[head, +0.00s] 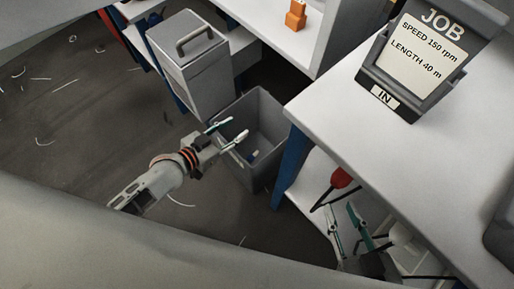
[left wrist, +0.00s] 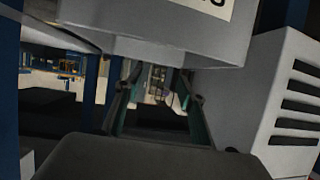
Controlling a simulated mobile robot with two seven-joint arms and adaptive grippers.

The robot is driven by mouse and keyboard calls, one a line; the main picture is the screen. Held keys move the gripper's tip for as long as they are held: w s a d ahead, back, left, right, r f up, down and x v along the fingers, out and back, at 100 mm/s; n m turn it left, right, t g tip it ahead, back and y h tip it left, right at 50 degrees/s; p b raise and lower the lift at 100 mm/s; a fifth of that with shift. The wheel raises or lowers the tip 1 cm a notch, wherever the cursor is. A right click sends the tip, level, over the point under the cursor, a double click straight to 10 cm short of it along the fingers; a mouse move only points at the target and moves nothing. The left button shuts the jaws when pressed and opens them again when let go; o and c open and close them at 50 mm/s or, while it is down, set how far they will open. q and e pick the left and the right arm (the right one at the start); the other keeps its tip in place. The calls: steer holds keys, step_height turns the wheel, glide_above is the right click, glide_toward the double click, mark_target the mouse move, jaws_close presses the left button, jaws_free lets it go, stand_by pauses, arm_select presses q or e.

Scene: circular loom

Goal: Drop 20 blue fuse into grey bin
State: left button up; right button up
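The grey bin (head: 279,141) stands on the floor beside the table leg in the head view. A small blue and white piece (head: 253,155) lies inside it, which may be a blue fuse; it is too small to be sure. My left gripper (head: 237,129) is open above the bin's left rim, its fingers pointing over the opening. In the left wrist view its two fingers (left wrist: 158,92) are apart, and I see nothing held between them. My right gripper (head: 341,207) is open and empty, low beside the white table at the lower right.
A grey box with a handle (head: 190,65) stands behind the bin. The white table (head: 345,105) carries a JOB sign (head: 420,55). A blue table leg (head: 291,168) is just right of the bin. A red object (head: 341,178) sits near my right gripper. Open floor lies to the left.

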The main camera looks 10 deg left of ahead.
arm_select(q)
steer(key=v, duration=0.5)
steer(key=shift+s+a+r, duration=0.1)
steer(key=shift+s, duration=0.05)
